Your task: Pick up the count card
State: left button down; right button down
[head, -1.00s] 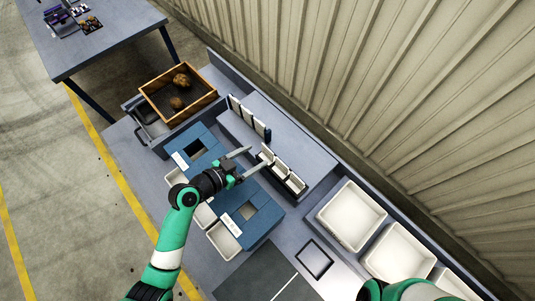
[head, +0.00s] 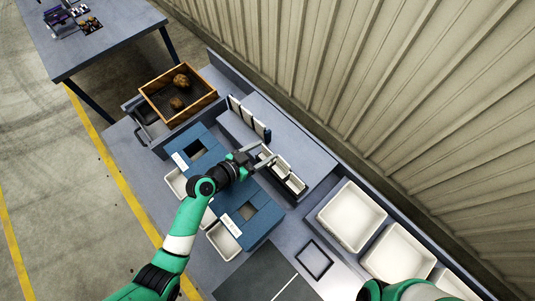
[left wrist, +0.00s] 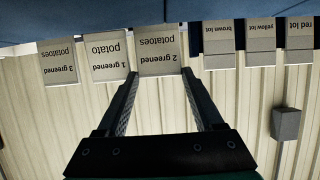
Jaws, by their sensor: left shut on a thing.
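Several count cards stand in a dark rack (head: 281,175) on the raised shelf in the head view. In the left wrist view they appear upside down: "2 greened potatoes" (left wrist: 158,50), "1 greened potato" (left wrist: 106,54) and "3 greened potatoes" (left wrist: 59,62). My left gripper (head: 259,155) reaches the near end of the rack in the head view. In the left wrist view its fingertips (left wrist: 159,72) are shut on the "2 greened potatoes" card, which appears level with its neighbours. My right gripper is out of view; only its green arm shows at the bottom right.
Lot cards "brown lot" (left wrist: 219,44), "yellow lot" (left wrist: 260,42) and "red lot" (left wrist: 299,38) stand close by. A wooden crate (head: 205,101) holds potatoes at the back left. White bins (head: 351,243) stand at the right, before the corrugated wall.

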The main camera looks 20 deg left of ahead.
pick_arm(q)
jog(key=shift+r, duration=0.1)
jog(key=s+d+r+p, duration=0.1)
jog(key=s+r+p, duration=0.5)
jog(key=s+r, duration=0.7)
jog(key=shift+s+d, duration=0.35)
jog(key=shift+s, duration=0.1)
jog(key=shift+f, duration=0.15)
